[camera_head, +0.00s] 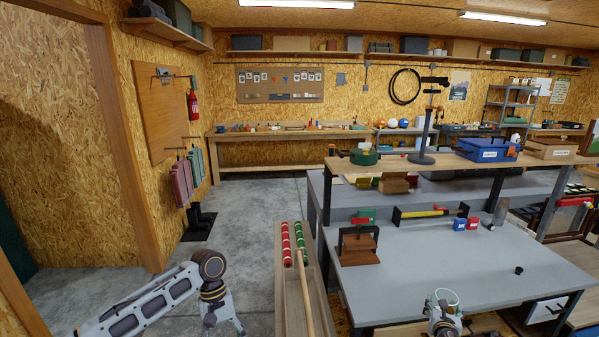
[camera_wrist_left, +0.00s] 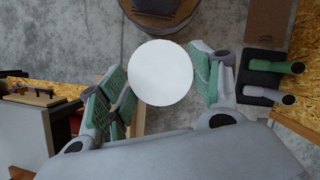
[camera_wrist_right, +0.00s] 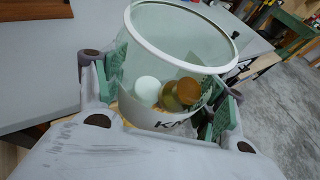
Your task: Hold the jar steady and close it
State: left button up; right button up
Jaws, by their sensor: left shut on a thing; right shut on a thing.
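A round white lid (camera_wrist_left: 160,72) is in the left wrist view, seen flat-on. My left gripper (camera_wrist_left: 163,88) is shut on it, with green pads at its two sides. In the head view my left gripper (camera_head: 222,318) is at the bottom left, and I cannot make out the lid there. A clear jar (camera_wrist_right: 180,50) with a white rim and a part-hidden label is in the right wrist view. Its mouth is open, and white and amber round things lie inside. My right gripper (camera_wrist_right: 165,112) is shut on the jar (camera_head: 446,296), at the grey bench's front edge. Lid and jar are well apart.
The grey bench (camera_head: 480,270) has a wide clear front area. A small black cup (camera_head: 519,270) stands on it at the right, and a brown press-like block (camera_head: 358,246) at the left. A narrow wooden plank bench (camera_head: 290,300) with red and green rolls lies between my arms.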

pick_arm(q)
jog(key=s+a+f+m, duration=0.1)
jog(key=m, duration=0.1)
jog(key=s+a+f+m+y, duration=0.1)
jog(key=shift+s+a+f+m+g, duration=0.1)
jog(key=shift+a+f+m+g, duration=0.1)
jog(key=shift+m+g, duration=0.15)
pick_arm(e)
jog(key=w+a+r+n+t+y, duration=0.1)
jog(key=a+r+n+y, duration=0.1)
jog(key=a+r, duration=0.8)
jog(key=s+a+r+n+y+b, duration=0.3)
jog(key=s+a, duration=0.4)
jog(key=a, duration=0.6)
pick_arm(q)
jog(key=w+f+m, duration=0.1)
jog(key=w+f+y+b, duration=0.1)
jog(key=shift+f+m, duration=0.35)
pick_arm(e)
jog(key=s+a+f+n+y, duration=0.1)
jog(key=s+a+f, duration=0.3)
jog(key=s+f, duration=0.6)
jog(key=shift+s+f+t+y, duration=0.15)
jog(key=shift+f+t+y, duration=0.05)
jog(key=shift+t+y, duration=0.25)
pick_arm(q)
jog(key=shift+s, duration=0.1)
